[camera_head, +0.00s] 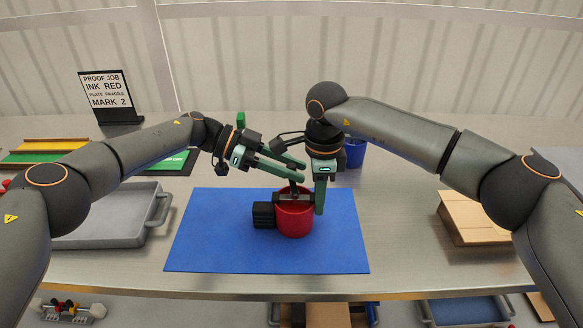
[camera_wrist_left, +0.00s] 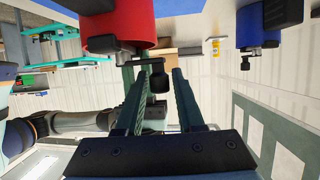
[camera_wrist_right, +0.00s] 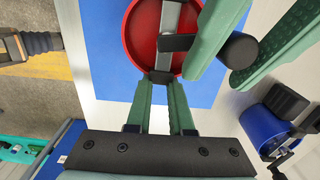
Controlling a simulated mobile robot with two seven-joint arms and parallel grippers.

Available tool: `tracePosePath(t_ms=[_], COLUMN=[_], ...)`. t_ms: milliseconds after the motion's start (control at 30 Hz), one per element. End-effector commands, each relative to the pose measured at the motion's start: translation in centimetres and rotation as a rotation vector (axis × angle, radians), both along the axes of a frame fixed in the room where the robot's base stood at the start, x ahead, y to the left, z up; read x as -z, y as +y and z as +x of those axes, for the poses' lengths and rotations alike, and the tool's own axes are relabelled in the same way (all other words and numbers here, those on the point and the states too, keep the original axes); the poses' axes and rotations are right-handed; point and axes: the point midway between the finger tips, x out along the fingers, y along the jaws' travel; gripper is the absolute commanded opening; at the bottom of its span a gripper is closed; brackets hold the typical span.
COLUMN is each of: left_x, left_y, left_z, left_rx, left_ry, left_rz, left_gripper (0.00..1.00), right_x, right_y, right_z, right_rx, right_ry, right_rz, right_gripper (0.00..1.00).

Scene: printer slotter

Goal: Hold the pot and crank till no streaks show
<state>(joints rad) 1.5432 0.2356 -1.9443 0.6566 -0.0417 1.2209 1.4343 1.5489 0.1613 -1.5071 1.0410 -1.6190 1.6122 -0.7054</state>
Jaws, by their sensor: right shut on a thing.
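The red pot (camera_head: 294,221) stands on the blue mat (camera_head: 205,235), with a dark block (camera_head: 264,215) on its left side. In the right wrist view a grey bar (camera_wrist_right: 171,25) crosses its open top. The ink inside is largely covered, and I cannot tell if streaks show. My right gripper (camera_wrist_right: 160,85) points down and is shut on the pot at its right rim. My left gripper (camera_wrist_left: 163,75) is above the pot, open, with the black crank knob (camera_wrist_left: 158,81) between its fingers and a gap showing. The knob also shows in the right wrist view (camera_wrist_right: 238,50).
A blue pot (camera_head: 355,154) with its own crank stands behind my right gripper. A sign (camera_head: 106,92) reads ink red, plate fragile, mark 2. A grey tray (camera_head: 110,215) lies left of the mat, a cardboard box (camera_head: 470,218) right. The mat's front is clear.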

Motion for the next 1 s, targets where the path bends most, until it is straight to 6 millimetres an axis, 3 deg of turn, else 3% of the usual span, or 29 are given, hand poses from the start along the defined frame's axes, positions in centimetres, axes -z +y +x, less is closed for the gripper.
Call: tracePosePath(t_ms=[167, 467, 1000], left_x=[0.0, -0.1, -3.9], left_y=[0.0, 0.4, 9.3], left_z=[0.0, 0.1, 1.1], left_rx=[0.000, -0.001, -0.003], left_ry=[0.000, 0.000, -0.001], left_rz=[0.001, 0.002, 0.001], left_gripper=[0.57, 0.57, 0.57], right_x=[-0.1, -0.1, -0.1], right_y=[0.0, 0.0, 0.0], right_z=[0.0, 0.1, 0.1], right_rx=[0.000, 0.001, 0.002], right_ry=[-0.001, -0.002, -0.003], right_rz=[0.001, 0.001, 0.001], right_gripper=[0.00, 0.00, 0.00])
